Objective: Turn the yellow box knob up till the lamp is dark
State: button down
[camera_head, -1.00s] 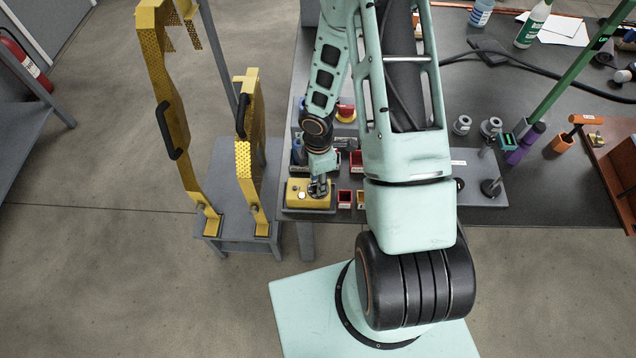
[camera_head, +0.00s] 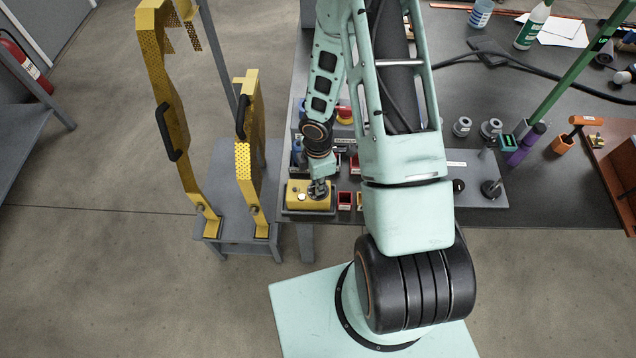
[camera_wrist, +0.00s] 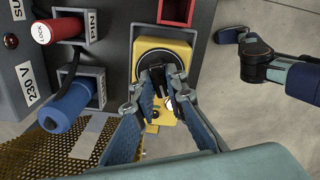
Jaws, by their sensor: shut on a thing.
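The yellow box (camera_head: 295,188) sits at the front left corner of the bench, and its top fills the middle of the wrist view (camera_wrist: 184,52). Its dark knob (camera_wrist: 158,84) stands on a round dark plate. My gripper (camera_wrist: 154,84) is shut on the knob, a blue-padded finger on each side. In the head view my gripper (camera_head: 318,190) reaches down onto the box and hides the knob. The lamp (camera_head: 301,197) shows as a pale, bright spot on the box; in the wrist view it is partly hidden behind a finger (camera_wrist: 170,104).
Yellow perforated guards (camera_head: 250,150) stand on a low grey stand to the left.

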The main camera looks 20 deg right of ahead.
jog(key=shift+m, duration=0.3)
jog(key=m+b, duration=0.3)
jog(key=m, duration=0.1)
jog(key=shift+f, duration=0.1)
jog(key=shift+m+b, duration=0.85)
jog(key=shift+m, duration=1.25)
jog(key=c, duration=1.9)
grip_release()
jog(key=shift+c, duration=0.2)
jog(key=shift+r, duration=0.25)
notch_tip(320, 180, up, 12)
jog(key=shift+f, duration=0.1)
